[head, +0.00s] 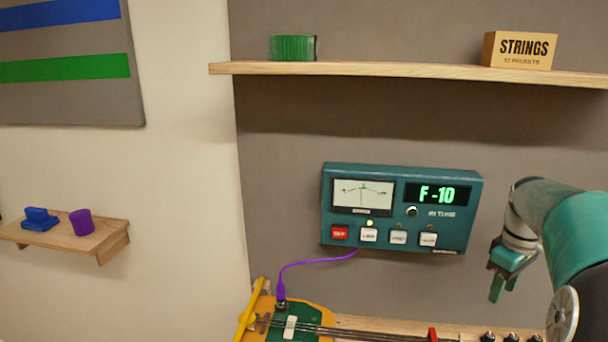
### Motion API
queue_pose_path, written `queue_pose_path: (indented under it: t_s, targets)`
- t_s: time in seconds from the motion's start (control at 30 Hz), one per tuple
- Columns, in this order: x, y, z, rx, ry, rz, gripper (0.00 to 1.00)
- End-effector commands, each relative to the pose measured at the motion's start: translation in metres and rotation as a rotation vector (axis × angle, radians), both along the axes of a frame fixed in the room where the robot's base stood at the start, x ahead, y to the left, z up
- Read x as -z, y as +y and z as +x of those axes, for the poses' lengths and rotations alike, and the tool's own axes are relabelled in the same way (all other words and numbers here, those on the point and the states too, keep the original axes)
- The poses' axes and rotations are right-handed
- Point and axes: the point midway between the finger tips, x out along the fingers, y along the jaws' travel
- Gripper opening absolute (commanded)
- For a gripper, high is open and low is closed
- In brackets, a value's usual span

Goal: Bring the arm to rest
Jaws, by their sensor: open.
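My gripper (499,288) hangs at the right in the head view, at the end of my teal and dark arm. Its fingers point down and are open, with nothing seen between them. It is to the right of the teal tuner box (465,215) and apart from it. The space below the gripper holds part of a wooden ledge with dark knobs.
A yellow and green instrument (315,318) lies at the bottom, joined to the tuner by a purple cable (300,263). A long shelf (400,70) above holds a green container (292,48) and a strings box (520,50). A small shelf (108,243) is at left.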

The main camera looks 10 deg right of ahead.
Motion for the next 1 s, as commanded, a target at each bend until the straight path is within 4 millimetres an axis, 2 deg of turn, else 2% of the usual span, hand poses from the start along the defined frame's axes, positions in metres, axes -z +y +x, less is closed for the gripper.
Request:
queue_pose_path:
  t_s: [0.17, 0.27, 0.4, 0.6, 0.8, 1.0]
  targets:
    - [-0.02, 0.063, 0.003, 0.031, -0.051, -0.045, 0.43]
    - [-0.03, 0.108, -0.001, 0.065, -0.097, -0.068, 0.43]
    - [-0.038, 0.165, -0.016, 0.117, -0.172, -0.081, 0.43]
    - [-0.039, 0.236, -0.048, 0.19, -0.287, -0.057, 0.43]
    - [-0.028, 0.293, -0.089, 0.261, -0.399, 0.015, 0.43]
    - [-0.012, 0.325, -0.119, 0.316, -0.465, 0.097, 0.43]
